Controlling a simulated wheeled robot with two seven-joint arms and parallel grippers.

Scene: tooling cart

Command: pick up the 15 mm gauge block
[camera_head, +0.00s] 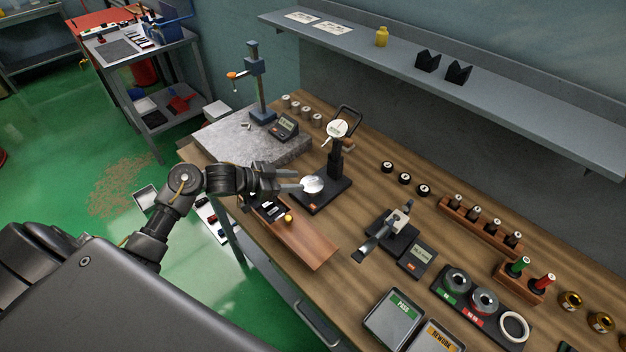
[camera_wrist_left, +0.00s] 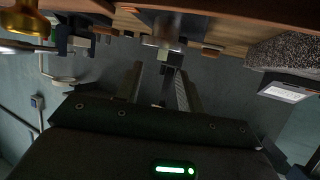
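A wooden gauge-block case (camera_head: 308,243) with a dark insert lies near the bench's front edge in the head view. Several small light blocks sit in the insert, partly hidden by my left gripper; I cannot tell which one is 15 mm. My left gripper (camera_head: 291,181) is above the far side of the case, pointing right towards the dial-gauge stand. Its two fingers are apart in the left wrist view (camera_wrist_left: 160,88), and I see no block held between them. A dark part with a metal cylinder shows beyond the fingers. My right gripper is in neither view.
A dial-gauge stand (camera_head: 337,160) stands close to the left gripper. A granite plate (camera_head: 225,143) with a blue height stand (camera_head: 259,85) lies behind it. A micrometer in a stand (camera_head: 390,232) and a PASS tray (camera_head: 394,318) are to the right. A shelf (camera_head: 500,95) overhangs the back.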

